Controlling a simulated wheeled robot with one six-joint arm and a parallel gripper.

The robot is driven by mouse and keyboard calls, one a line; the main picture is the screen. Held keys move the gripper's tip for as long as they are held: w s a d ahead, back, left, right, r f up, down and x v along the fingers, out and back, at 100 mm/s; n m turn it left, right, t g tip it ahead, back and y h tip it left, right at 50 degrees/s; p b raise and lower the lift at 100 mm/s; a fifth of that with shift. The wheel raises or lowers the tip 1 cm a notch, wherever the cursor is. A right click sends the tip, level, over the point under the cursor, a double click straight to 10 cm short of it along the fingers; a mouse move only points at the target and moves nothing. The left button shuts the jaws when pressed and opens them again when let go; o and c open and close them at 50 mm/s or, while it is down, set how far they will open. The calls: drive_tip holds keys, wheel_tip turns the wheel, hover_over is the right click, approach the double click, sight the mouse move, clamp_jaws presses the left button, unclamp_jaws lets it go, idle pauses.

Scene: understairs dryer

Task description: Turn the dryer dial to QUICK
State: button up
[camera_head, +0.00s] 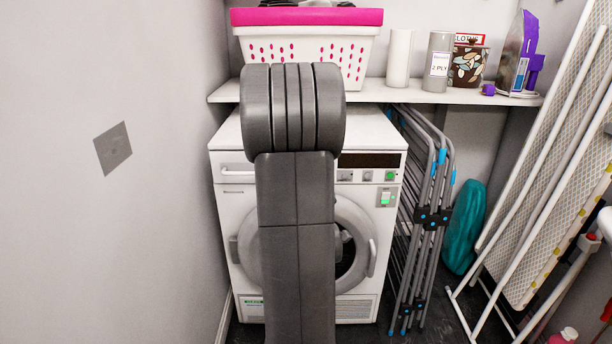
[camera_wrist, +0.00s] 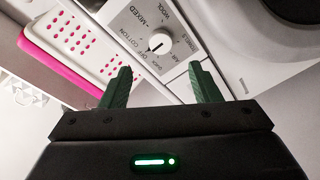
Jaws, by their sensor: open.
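The white dryer (camera_head: 222,198) stands under a shelf in the head view. My arm covers its middle, including the part of the panel with the dial. In the picture the dial lies just beyond the gap between the fingertips; no contact shows.
A pink-rimmed white basket (camera_head: 262,48) sits on the shelf (camera_head: 390,95) above the dryer. A folded drying rack (camera_head: 425,220) stands close to the dryer's right side, and a leaning ironing board (camera_head: 545,170) farther right. A grey wall (camera_head: 110,230) bounds the left.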

drive_tip(key=w, duration=0.6)
drive_tip(key=w+a, duration=0.1)
drive_tip(key=w, duration=0.2)
drive_tip(key=shift+w+a+b, duration=0.1)
drive_tip(key=shift+w+b, duration=0.2)
drive_tip(key=shift+b, duration=0.05)
drive_tip(key=c, duration=1)
